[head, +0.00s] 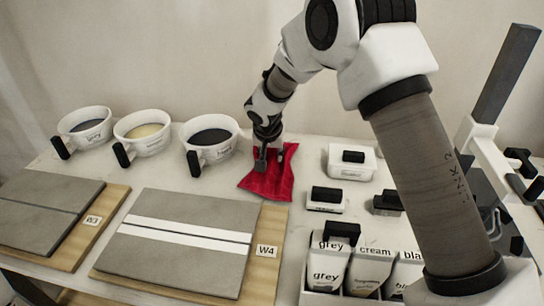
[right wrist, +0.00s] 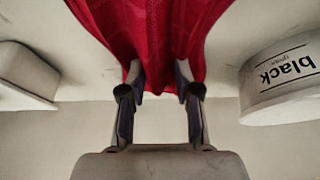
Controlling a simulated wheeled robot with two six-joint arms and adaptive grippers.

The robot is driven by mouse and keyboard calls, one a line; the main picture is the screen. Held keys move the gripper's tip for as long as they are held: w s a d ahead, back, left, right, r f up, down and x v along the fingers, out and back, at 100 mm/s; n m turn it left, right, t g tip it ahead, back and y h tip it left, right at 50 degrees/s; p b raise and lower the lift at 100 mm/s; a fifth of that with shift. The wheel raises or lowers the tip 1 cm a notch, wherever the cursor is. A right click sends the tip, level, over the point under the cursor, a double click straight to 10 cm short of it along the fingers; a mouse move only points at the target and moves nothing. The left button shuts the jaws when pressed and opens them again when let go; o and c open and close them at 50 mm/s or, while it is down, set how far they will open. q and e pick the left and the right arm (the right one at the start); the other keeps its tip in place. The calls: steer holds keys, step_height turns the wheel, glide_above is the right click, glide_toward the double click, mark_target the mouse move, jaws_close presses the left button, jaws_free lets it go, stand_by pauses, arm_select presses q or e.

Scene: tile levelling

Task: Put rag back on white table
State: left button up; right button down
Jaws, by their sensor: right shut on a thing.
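The red rag (head: 267,178) lies spread on the white table (head: 312,150), to the right of the cups and behind the W4 board. My right gripper (head: 273,160) is over the rag's back part, pointing down, and is shut on it. In the right wrist view the rag (right wrist: 150,40) reaches between the two fingers (right wrist: 160,85) and is bunched there. The head view shows the rag's front part at the table surface; whether its gripped part is lifted is hard to tell. My left gripper is not in view.
A black-labelled cup (head: 209,140) stands close left of the rag; it also shows in the right wrist view (right wrist: 280,85). A white lidded box (head: 351,163) stands to the right. The W4 board (head: 185,240) and a rack of grout bags (head: 365,270) lie in front.

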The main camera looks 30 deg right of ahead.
steer(key=shift+w+f, duration=0.1)
steer(key=shift+f, duration=0.45)
steer(key=shift+a+r, duration=0.1)
steer(key=shift+r, duration=0.15)
steer(key=shift+f, duration=0.1)
steer(key=c, duration=0.8)
jaws_free()
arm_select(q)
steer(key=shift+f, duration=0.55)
arm_select(e)
steer(key=shift+r+p, duration=0.2)
steer(key=shift+p, duration=0.1)
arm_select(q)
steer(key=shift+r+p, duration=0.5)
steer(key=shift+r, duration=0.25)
arm_select(e)
steer(key=v, duration=1.2)
steer(key=shift+f, duration=0.1)
